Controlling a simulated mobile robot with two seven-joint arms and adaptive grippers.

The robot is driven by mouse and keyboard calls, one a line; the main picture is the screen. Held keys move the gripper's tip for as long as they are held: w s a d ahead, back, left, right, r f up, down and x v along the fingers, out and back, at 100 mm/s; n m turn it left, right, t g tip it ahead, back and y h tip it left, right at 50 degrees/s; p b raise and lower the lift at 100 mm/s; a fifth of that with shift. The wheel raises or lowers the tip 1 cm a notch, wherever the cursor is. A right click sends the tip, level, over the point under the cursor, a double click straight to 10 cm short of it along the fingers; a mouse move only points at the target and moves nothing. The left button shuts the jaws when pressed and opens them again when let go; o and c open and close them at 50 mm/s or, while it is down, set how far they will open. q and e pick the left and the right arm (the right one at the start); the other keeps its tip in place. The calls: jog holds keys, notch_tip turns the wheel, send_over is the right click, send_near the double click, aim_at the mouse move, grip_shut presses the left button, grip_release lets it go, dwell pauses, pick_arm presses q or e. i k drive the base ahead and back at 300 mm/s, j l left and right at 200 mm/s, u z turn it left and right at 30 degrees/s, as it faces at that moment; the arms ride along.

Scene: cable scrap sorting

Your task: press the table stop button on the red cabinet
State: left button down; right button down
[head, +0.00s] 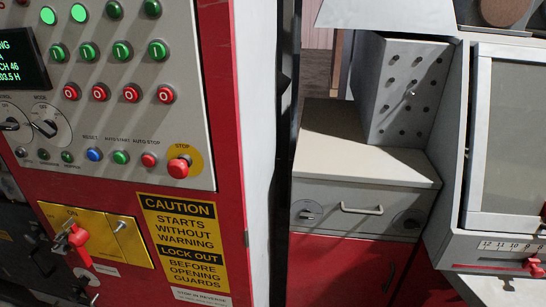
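The red cabinet (226,60) stands at the left with a light grey control panel (120,80) on its front. A row of red buttons marked O runs across the panel: first (71,91), second (100,93), third (131,93) and fourth (166,95). Green buttons marked I sit above them. I cannot read a label saying which one is the table stop. Lower down are a small red button (149,160) under AUTO STOP and a red mushroom button (178,168) on a yellow disc labelled STOP. Neither gripper is in view.
A red lever (77,237) juts from a yellow plate (132,241) below the panel, beside a caution sign (183,246). A grey-topped cabinet (350,147) with a drawer stands right, past a gap. The panel's front is unobstructed.

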aim_at(98, 93)
jog(key=u, duration=1.25)
